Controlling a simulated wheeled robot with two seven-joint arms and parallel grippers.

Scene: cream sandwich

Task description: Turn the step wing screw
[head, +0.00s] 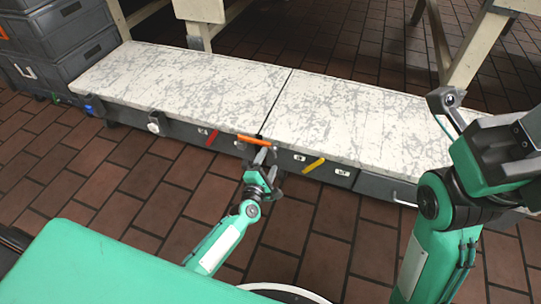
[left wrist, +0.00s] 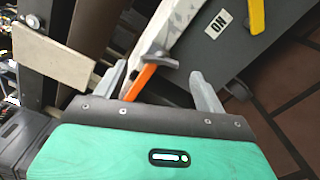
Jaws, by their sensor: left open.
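An orange lever-like piece (head: 254,140) sits at the front edge of the low step (head: 180,85), near the seam between its two slabs. I take it to be the wing screw, but its shape is partly hidden by my gripper. In the left wrist view the orange piece (left wrist: 138,82) has a grey end and lies between the finger tips. My left gripper (head: 262,160) is open just in front of it; its fingers (left wrist: 160,76) stand apart on either side, and contact cannot be told. My right gripper (head: 446,102) shows only in part at the right, above the step.
A red lever (head: 212,138) and a yellow lever (head: 314,165) sit on the step's dark front side, with small labels. Grey crates (head: 62,45) are stacked at the far left. Pale table legs stand behind. The brick-tiled floor in front is partly clear.

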